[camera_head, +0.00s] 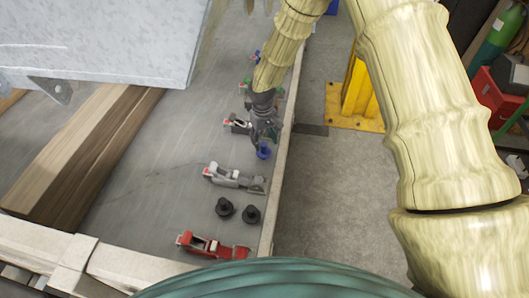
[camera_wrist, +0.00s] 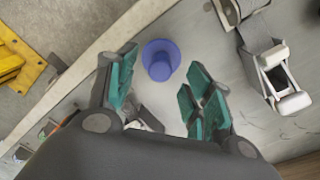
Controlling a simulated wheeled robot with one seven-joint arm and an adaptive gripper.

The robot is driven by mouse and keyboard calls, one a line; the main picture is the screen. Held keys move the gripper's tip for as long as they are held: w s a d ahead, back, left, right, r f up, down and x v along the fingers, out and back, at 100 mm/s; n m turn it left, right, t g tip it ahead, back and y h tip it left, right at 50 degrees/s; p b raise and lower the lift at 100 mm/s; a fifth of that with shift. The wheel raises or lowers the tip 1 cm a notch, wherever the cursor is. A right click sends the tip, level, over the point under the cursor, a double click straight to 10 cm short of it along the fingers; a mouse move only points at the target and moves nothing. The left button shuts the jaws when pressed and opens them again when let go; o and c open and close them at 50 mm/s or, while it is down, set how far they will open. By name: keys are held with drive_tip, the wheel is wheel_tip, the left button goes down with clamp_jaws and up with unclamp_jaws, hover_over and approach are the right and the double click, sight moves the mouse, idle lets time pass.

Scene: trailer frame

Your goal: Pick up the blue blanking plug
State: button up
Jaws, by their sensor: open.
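The blue blanking plug (camera_head: 263,151) stands on the grey trailer bed near its pale side rail, in the head view. In the wrist view the plug (camera_wrist: 160,59) is a round blue-violet flange with a smaller round top, just beyond and between my two teal fingertips. My gripper (camera_head: 265,137) is right above the plug in the head view. In the wrist view my gripper (camera_wrist: 158,92) is open, with nothing between its fingers. Whether a finger touches the plug cannot be told.
Two black plugs (camera_head: 225,207) stand nearer the front. A grey clamp (camera_head: 234,178) and a red clamp (camera_head: 211,246) lie on the bed; another grey clamp (camera_head: 237,125) lies left of my gripper. The side rail (camera_head: 278,165) borders the bed. Wooden beams (camera_head: 85,150) lie left.

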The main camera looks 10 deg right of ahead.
sight(264, 144)
drive_tip(key=f, duration=0.2)
drive_tip(key=f+p, duration=0.1)
drive_tip(key=shift+w+f, duration=0.1)
drive_tip(key=shift+w, duration=0.15)
drive_tip(key=shift+s+f, duration=0.15)
drive_tip(key=shift+f, duration=0.5)
clamp_jaws()
